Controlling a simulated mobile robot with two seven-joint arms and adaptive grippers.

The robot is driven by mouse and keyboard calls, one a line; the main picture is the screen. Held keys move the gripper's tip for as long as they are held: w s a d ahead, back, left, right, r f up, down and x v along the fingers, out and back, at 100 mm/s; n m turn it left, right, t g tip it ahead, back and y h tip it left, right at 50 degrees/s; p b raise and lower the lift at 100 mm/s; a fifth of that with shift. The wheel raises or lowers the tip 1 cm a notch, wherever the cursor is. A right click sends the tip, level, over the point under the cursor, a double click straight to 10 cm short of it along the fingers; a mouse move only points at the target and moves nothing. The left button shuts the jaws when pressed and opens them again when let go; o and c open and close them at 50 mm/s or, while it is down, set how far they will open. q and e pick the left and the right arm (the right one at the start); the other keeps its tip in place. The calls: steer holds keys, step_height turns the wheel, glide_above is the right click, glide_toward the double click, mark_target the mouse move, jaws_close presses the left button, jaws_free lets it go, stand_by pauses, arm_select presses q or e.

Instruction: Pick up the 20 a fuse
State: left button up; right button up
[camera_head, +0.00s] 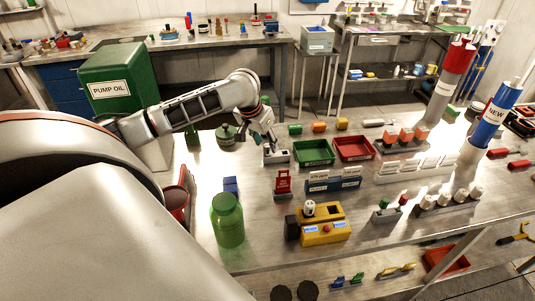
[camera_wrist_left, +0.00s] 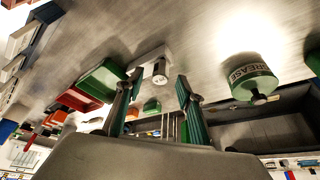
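My left gripper (camera_head: 265,143) hangs above the steel table at a small grey block (camera_head: 278,156). In the left wrist view the left gripper (camera_wrist_left: 159,80) is open, its two fingers spread. Between and just beyond the fingertips is a small pale cylinder (camera_wrist_left: 160,70) at the grey block (camera_wrist_left: 150,58); the fingers do not appear to close on it. I cannot read a 20 A marking, so I cannot tell whether this cylinder is the fuse. The gripper partly hides the block in the head view. My right gripper is not in view.
A green tray (camera_head: 314,152) and a red tray (camera_head: 354,149) stand right of the gripper. A green grease can (camera_head: 227,137) stands to its left. A red tagged stand (camera_head: 283,184), blue rack (camera_head: 333,182), yellow box (camera_head: 326,233) and green bottle (camera_head: 227,220) stand nearer.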

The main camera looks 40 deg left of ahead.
arm_select(q)
steer(key=shift+x, duration=1.35)
jaws_close()
steer(key=shift+r, duration=0.1)
